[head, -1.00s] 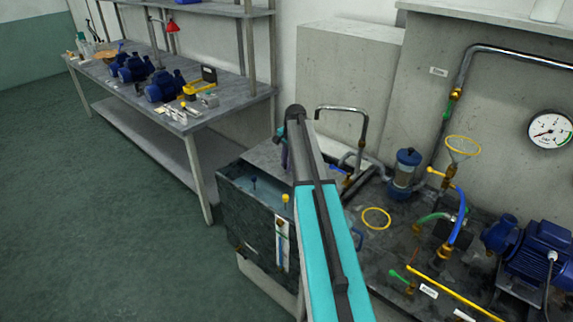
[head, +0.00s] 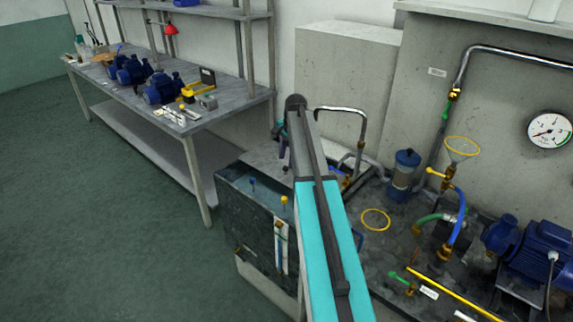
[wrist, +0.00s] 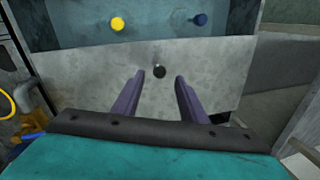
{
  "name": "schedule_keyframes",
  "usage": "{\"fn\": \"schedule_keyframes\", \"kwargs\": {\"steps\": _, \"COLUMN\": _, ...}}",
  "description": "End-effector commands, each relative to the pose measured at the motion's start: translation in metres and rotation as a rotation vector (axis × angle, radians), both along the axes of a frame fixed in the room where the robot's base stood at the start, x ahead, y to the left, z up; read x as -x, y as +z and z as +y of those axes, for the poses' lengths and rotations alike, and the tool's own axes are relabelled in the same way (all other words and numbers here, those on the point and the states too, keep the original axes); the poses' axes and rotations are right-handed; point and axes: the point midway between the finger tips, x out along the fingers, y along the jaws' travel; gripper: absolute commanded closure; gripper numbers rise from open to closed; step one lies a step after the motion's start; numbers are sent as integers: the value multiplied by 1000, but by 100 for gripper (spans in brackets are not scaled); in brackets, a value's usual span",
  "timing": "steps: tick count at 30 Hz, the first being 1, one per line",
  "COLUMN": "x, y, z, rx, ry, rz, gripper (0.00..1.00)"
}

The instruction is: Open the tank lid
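The tank (head: 255,225) is a dark box left of my arm in the head view. Its grey lid (head: 262,154) covers the back part of the top and lies flat. In the wrist view the lid (wrist: 90,75) fills the middle, with a round black knob (wrist: 160,72) on it. My gripper (wrist: 160,76) has two purple fingers spread apart, with the knob showing between their tips. No grip on the knob shows, and I cannot tell the height gap. In the head view my arm hides most of the gripper and part of the lid.
A yellow knob (wrist: 118,23) and a blue knob (wrist: 200,18) stand on the teal area beside the lid. Pipes, a blue-capped filter (head: 404,175) and a blue pump (head: 530,250) stand right. A workbench (head: 215,115) is at left; the floor before it is clear.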

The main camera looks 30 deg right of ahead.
Motion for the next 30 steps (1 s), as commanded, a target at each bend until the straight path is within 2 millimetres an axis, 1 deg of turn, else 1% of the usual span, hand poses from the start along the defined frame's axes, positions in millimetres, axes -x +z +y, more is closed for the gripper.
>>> {"fn": "schedule_keyframes", "kwargs": {"steps": 1, "x": 1, "y": 7, "z": 0, "rx": 1, "ry": 0, "rz": -3, "gripper": 61}}
{"fn": "schedule_keyframes", "kwargs": {"steps": 12, "x": 10, "y": 55, "z": -1, "rx": 1, "ry": 0, "rz": -2, "gripper": 61}}
{"fn": "schedule_keyframes", "kwargs": {"steps": 18, "x": 14, "y": 78, "z": -2, "rx": 0, "ry": 0, "rz": -1, "gripper": 61}}
{"fn": "schedule_keyframes", "kwargs": {"steps": 24, "x": 16, "y": 90, "z": -2, "rx": 1, "ry": 0, "rz": -2, "gripper": 61}}
{"fn": "schedule_keyframes", "kwargs": {"steps": 30, "x": 17, "y": 93, "z": -2, "rx": 0, "ry": 0, "rz": 0, "gripper": 61}}
